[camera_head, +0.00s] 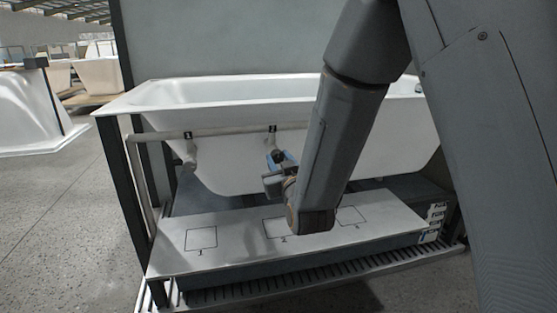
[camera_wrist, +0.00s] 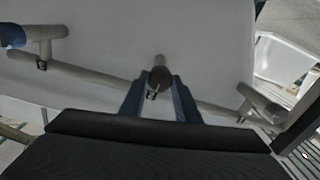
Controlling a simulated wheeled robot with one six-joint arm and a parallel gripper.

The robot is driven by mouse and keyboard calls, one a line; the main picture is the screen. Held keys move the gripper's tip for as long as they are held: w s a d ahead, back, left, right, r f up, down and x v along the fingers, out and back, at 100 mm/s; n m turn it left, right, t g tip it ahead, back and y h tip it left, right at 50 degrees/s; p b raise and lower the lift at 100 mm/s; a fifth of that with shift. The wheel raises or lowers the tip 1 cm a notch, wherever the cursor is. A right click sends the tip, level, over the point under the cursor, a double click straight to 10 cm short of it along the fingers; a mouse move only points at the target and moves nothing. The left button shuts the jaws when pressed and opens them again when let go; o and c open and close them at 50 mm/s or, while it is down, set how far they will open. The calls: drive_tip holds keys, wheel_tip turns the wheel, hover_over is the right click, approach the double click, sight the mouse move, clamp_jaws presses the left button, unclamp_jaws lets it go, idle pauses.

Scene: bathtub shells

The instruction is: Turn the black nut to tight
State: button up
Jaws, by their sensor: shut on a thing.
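The black nut (camera_wrist: 160,78) sits on a pipe stub in front of the white tub wall. In the wrist view it lies between the two blue-grey fingertips of my gripper (camera_wrist: 159,88), which is shut on it. In the head view my gripper (camera_head: 279,161) reaches up to the dark nut (camera_head: 278,155) below the middle label of the grey pipe. The arm and fingers hide part of the nut, and I cannot tell how tight it is.
A grey pipe (camera_head: 215,133) with label tags runs along the front of the white bathtub (camera_head: 230,165). Another pipe branch (camera_head: 188,153) stands to the left. A dark blue fitting (camera_wrist: 11,35) shows at the wrist view's upper left. Below lies a bare shelf (camera_head: 245,255) with numbered squares.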

drive_tip(key=m+p, duration=0.1)
drive_tip(key=m, duration=0.2)
drive_tip(key=shift+m, duration=0.4)
drive_tip(key=m+p, duration=0.1)
drive_tip(key=m, duration=0.3)
drive_tip(key=shift+m+p, duration=0.3)
drive_tip(key=shift+p, duration=0.05)
drive_tip(key=m+p, duration=0.1)
drive_tip(key=m, duration=0.3)
drive_tip(key=shift+d+m, duration=0.1)
drive_tip(key=shift+m, duration=0.2)
drive_tip(key=shift+f+m+p, duration=0.1)
drive_tip(key=shift+m+p, duration=0.4)
drive_tip(key=shift+m, duration=1.6)
drive_tip(key=o, duration=1)
drive_tip(key=shift+o, duration=0.2)
drive_tip(key=p+v, duration=0.1)
drive_tip(key=v, duration=0.7)
drive_tip(key=shift+p, duration=0.4)
